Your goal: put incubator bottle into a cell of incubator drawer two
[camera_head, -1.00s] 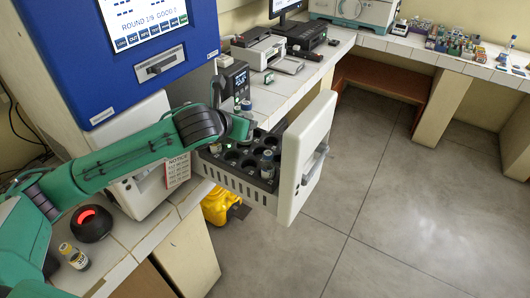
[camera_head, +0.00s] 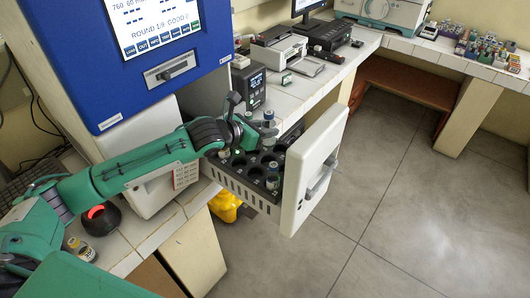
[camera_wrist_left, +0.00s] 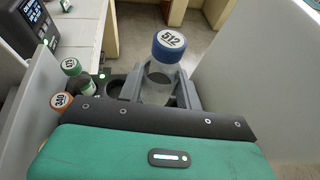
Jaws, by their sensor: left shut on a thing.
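My left gripper (camera_head: 262,128) is shut on a clear bottle with a blue cap marked 512 (camera_wrist_left: 168,47). The bottle (camera_head: 268,116) is roughly upright between the fingers, above the dark cells of the open drawer (camera_head: 240,193). In the wrist view its lower part is hidden by my gripper, so its height over the cells is unclear. The drawer has several round cells, some empty. A green-capped bottle (camera_wrist_left: 73,68) and an orange-capped bottle (camera_wrist_left: 62,102) show beside an empty cell. My right gripper is not in view.
A blue-fronted machine (camera_head: 130,60) stands left of the drawer. A small dark display device (camera_head: 253,88) sits on the counter behind it. Floor right of the drawer is clear.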

